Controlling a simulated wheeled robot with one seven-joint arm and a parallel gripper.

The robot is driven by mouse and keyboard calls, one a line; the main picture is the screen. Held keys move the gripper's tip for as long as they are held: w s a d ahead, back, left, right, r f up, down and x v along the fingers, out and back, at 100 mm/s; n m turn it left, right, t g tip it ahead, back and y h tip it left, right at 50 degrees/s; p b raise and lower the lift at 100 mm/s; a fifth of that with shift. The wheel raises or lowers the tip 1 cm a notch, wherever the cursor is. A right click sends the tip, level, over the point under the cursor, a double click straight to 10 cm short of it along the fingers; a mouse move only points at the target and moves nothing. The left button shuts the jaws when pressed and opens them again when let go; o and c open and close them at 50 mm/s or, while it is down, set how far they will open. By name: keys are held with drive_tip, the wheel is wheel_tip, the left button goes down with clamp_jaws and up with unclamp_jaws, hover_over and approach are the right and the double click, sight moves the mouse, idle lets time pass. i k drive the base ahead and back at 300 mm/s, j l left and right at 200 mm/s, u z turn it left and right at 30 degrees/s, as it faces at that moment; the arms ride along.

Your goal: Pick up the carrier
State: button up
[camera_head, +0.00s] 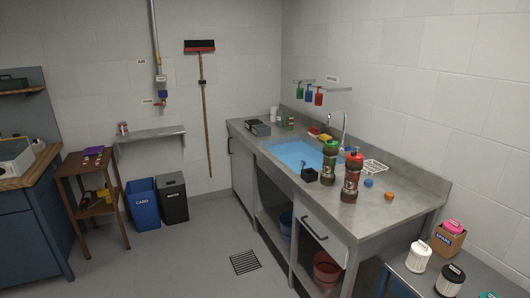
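I cannot tell which one is the carrier meant. My gripper is not in view.
The sink (295,153) holds blue water. White and dark canisters (419,256) stand lower right. The floor (190,265) in front is mostly clear.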

sight(327, 177)
drive_tip(key=i+j+z, duration=0.3)
drive_tip(key=i+j, duration=0.15)
drive_tip(key=j, duration=0.2)
drive_tip(key=i+j+z, duration=0.3)
drive_tip(key=j, duration=0.4)
drive_tip(key=i+j+z, duration=0.15)
drive_tip(key=i+j, duration=0.15)
drive_tip(key=i+u, duration=0.3)
drive_tip(key=i+l+u, duration=0.1)
drive_tip(key=i+u, duration=0.2)
drive_tip(key=i+l+u, duration=0.45)
drive_tip(key=l+u, duration=0.25)
drive_tip(key=l, duration=0.15)
drive_tip(key=j, duration=0.25)
drive_tip(key=l, duration=0.25)
